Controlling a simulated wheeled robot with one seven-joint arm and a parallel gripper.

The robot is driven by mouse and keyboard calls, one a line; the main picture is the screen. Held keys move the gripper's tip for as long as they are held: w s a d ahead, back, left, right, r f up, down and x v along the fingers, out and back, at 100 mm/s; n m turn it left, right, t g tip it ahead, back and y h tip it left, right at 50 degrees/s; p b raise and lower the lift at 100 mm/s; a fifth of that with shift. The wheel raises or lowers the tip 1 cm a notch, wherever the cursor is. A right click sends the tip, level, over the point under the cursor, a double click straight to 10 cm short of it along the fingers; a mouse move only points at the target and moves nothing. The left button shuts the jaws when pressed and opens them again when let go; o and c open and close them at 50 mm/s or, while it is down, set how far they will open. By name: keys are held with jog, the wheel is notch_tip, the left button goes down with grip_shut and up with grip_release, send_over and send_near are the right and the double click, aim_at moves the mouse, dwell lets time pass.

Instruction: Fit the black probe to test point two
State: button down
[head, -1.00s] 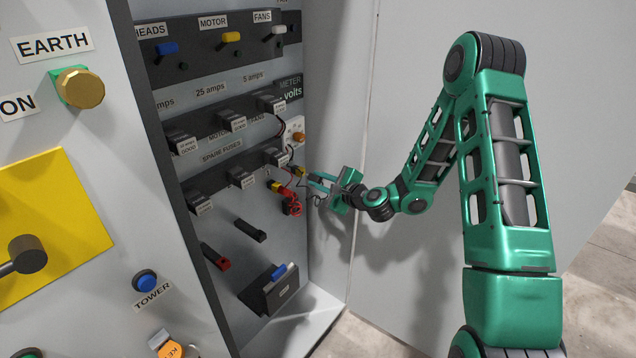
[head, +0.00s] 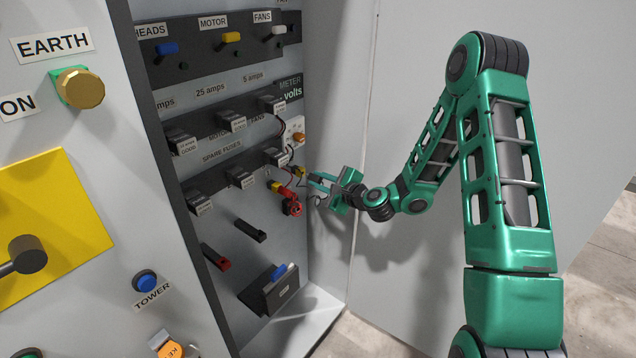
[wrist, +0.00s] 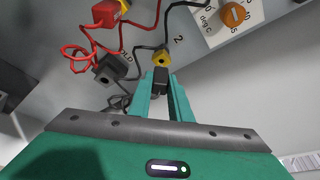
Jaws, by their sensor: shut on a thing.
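My gripper (wrist: 160,88) is shut on the black probe (wrist: 161,80), held between the two green fingertips. The probe points at the yellow test point socket (wrist: 162,57) beside the printed 2. The probe's front end is very close to this socket in the wrist view; I cannot tell whether it touches or has entered. In the head view my gripper (head: 316,182) is at the cabinet's back right, by the yellow socket (head: 300,172). The probe is hardly visible there.
The red probe (wrist: 105,14) sits at another yellow socket, with its red lead looped below. A dark block (wrist: 108,69) and a coiled black lead (wrist: 117,102) are left of my fingers. A dial with an orange knob (wrist: 234,14) is close on the right.

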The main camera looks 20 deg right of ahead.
jog(key=shift+w+a, duration=0.8)
jog(key=shift+w, duration=0.25)
jog(key=c, duration=1.5)
grip_release()
jog(key=shift+c, duration=0.2)
jog(key=v, duration=1)
jog(key=shift+s+d, duration=0.25)
jog(key=shift+a+r, duration=0.1)
